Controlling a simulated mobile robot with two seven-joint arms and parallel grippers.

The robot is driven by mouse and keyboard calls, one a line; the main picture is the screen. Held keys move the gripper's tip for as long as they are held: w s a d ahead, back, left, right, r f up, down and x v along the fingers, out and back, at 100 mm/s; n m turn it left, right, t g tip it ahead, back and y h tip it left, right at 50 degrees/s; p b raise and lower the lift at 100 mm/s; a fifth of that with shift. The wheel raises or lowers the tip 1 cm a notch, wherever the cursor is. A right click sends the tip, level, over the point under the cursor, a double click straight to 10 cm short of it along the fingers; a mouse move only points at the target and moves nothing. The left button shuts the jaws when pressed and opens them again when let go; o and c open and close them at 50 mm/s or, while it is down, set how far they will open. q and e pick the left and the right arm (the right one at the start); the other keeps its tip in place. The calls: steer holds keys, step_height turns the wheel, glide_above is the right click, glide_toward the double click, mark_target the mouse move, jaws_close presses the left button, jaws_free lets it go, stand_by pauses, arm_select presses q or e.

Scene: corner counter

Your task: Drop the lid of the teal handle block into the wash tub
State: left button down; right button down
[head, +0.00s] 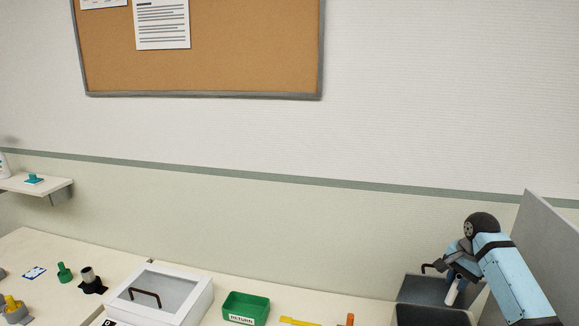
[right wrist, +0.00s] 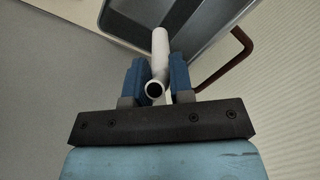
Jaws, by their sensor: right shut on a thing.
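A teal block with a small handle (head: 33,179) sits on the wall shelf at the left; whether it has a separate lid is too small to tell. My right gripper (head: 456,273) is at the far right, above the dark counter fittings. It is shut on a white tube (head: 455,292), which shows between the blue fingers in the right wrist view (right wrist: 160,45). A dark open basin (head: 435,317), possibly the wash tub, is cut off by the bottom edge below that gripper. My left gripper is out of view.
A dark grey panel with a brown handle (head: 425,289) lies beside my right gripper. A grey partition (head: 555,240) stands close at the right. A white box with a handle (head: 190,284), a green return tray (head: 246,307) and several small parts occupy the counter.

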mark_target(453, 294)
steer(key=shift+f, duration=2.65)
steer(key=c, duration=0.9)
jaws_free()
